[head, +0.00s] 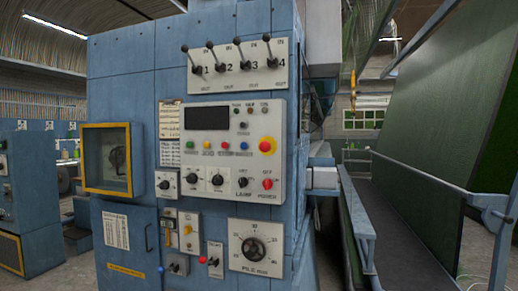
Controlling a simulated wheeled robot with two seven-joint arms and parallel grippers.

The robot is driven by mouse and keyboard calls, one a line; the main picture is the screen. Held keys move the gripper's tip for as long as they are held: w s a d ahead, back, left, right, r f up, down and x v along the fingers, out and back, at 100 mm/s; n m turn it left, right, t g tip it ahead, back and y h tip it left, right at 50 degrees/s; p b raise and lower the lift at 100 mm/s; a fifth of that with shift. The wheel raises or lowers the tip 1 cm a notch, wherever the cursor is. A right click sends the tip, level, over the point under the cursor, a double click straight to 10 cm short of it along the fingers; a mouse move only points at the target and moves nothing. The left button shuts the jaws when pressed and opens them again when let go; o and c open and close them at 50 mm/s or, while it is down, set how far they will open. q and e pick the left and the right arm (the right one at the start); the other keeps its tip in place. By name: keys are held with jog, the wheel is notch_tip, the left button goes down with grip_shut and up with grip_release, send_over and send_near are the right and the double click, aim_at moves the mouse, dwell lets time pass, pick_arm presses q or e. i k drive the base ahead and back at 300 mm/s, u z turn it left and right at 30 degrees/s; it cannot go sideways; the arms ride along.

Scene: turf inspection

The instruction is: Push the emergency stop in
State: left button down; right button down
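The emergency stop (266,146) is a red button on a yellow surround. It sits at the right side of the pale control panel (222,170) on the blue machine cabinet. Whether it is in or out cannot be told at this size. Neither of my grippers is in the head view, and nothing covers the button.
Green, yellow, red and blue buttons (224,145) lie left of the stop, below a dark display (206,118). Another red control (267,184) is below it. Several levers (233,60) stick out above. A dial (254,248) is lower down. A railing (357,220) stands at right.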

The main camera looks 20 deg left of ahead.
aim_at(264, 147)
jog(key=u, duration=0.3)
jog(key=i, duration=1.15)
jog(key=z, duration=0.3)
